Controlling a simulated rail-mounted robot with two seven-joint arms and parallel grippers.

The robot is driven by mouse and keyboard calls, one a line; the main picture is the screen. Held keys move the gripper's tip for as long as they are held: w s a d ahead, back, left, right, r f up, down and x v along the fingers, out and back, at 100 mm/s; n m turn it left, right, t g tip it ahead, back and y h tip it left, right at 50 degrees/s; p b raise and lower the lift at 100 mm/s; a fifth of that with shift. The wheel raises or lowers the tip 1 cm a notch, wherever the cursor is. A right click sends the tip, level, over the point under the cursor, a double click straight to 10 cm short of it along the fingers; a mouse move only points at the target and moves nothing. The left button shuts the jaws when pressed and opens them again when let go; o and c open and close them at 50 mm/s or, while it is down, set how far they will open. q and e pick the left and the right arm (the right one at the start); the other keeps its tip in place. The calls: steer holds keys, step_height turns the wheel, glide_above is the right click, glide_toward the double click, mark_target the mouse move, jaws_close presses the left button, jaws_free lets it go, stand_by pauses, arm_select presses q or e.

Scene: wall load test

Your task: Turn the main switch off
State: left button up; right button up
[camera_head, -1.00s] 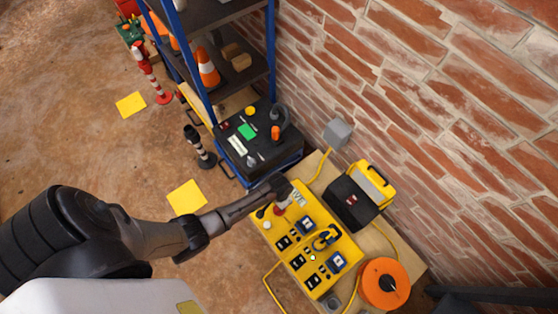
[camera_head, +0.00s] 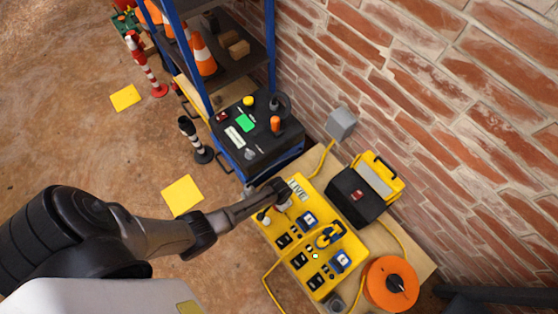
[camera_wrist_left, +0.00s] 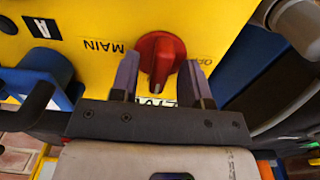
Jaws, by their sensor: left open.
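The main switch is a red knob (camera_wrist_left: 160,58) on a yellow panel (camera_wrist_left: 100,20), seen in the left wrist view. A "MAIN" label (camera_wrist_left: 116,47) reads upside down to its left, and a partly hidden "OFF" label stands to its right. My left gripper (camera_wrist_left: 159,72) is open, with one dark finger on each side of the knob. I cannot tell whether they touch it. In the head view my left gripper (camera_head: 272,194) is over the upper left end of the yellow panel (camera_head: 333,270), by the "LIVE" sign (camera_head: 298,190), and hides the knob. My right gripper is not in view.
The panel lies on a wooden bench (camera_head: 412,250) against a brick wall (camera_head: 460,120). An orange reel (camera_head: 376,296) and a black-and-yellow case (camera_head: 352,199) stand beside it. A blue-framed shelf (camera_head: 271,50) and a black-topped cart (camera_head: 262,150) are beyond.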

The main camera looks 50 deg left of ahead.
arm_select(q)
jaws_close()
stand_by(0.3)
